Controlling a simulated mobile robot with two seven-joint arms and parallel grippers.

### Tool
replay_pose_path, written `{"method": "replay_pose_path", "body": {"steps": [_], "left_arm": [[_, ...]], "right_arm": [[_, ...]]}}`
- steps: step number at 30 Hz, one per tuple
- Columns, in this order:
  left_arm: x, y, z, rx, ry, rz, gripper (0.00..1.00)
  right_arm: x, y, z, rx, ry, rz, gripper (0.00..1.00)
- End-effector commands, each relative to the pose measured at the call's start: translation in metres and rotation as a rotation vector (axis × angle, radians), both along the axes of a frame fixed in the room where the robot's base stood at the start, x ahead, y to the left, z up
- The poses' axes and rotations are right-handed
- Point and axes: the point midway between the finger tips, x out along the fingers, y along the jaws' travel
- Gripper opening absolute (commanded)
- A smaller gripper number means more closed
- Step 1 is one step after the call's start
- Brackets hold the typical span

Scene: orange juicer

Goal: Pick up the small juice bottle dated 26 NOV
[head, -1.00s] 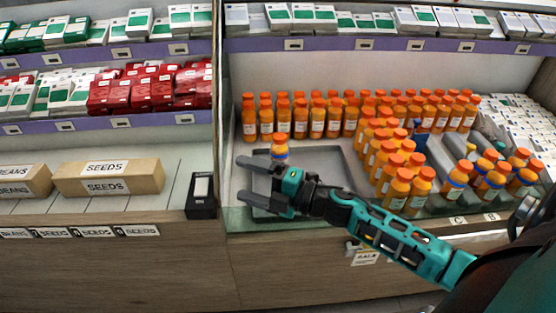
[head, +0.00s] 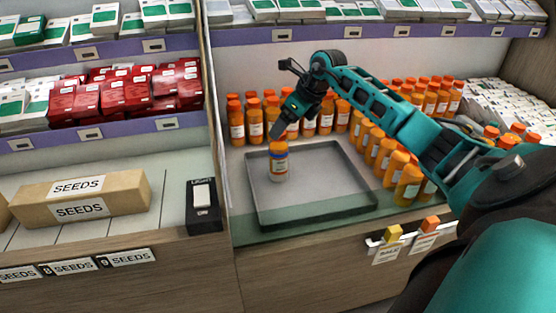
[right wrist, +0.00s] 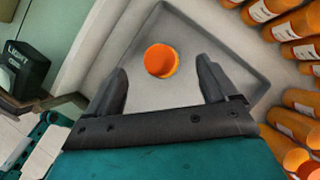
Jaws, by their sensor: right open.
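A small orange juice bottle (head: 278,163) with an orange cap, white label and blue band stands upright in the grey tray (head: 325,212), near its back left. Its date is too small to read. My right gripper (head: 280,130) points down just above the bottle's cap in the head view. In the right wrist view the orange cap (right wrist: 160,60) lies ahead, roughly midway across the gap between the open fingers of the right gripper (right wrist: 163,80). The fingers do not hold the bottle. My left gripper is not in view.
Rows of orange bottles (head: 237,122) stand behind the tray, and more (head: 408,185) stand to its right. A black light-switch box (head: 203,205) and a seeds box (head: 80,195) are at left. The tray's front is bare.

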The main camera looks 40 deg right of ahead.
Motion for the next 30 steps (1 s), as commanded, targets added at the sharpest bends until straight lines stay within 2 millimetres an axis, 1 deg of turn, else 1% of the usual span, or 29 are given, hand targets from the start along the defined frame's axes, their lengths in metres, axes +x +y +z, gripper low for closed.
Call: {"method": "replay_pose_path", "body": {"steps": [1, 7, 12, 15, 19, 25, 26, 30], "left_arm": [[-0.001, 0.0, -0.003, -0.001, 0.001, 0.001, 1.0], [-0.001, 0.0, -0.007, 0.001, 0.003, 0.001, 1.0], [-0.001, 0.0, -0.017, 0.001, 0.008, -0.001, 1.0], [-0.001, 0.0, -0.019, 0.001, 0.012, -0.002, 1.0], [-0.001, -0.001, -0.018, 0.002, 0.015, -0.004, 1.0], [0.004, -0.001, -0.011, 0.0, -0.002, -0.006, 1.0], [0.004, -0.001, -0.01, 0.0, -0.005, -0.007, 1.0], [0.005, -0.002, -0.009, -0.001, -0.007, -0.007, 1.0]], "right_arm": [[0.004, 0.001, -0.007, 0.002, 0.0, 0.0, 0.86], [0.01, 0.004, -0.02, 0.002, 0.0, 0.0, 0.86], [0.021, 0.007, -0.044, 0.006, 0.0, 0.001, 0.86], [0.028, 0.009, -0.054, 0.004, -0.002, 0.0, 0.86], [0.032, 0.009, -0.061, 0.001, -0.002, 0.0, 0.86], [0.032, 0.009, -0.06, 0.001, -0.001, 0.0, 0.86], [0.032, 0.009, -0.06, 0.001, -0.001, 0.0, 0.84], [0.032, 0.009, -0.06, 0.001, -0.001, 0.0, 0.71]]}}
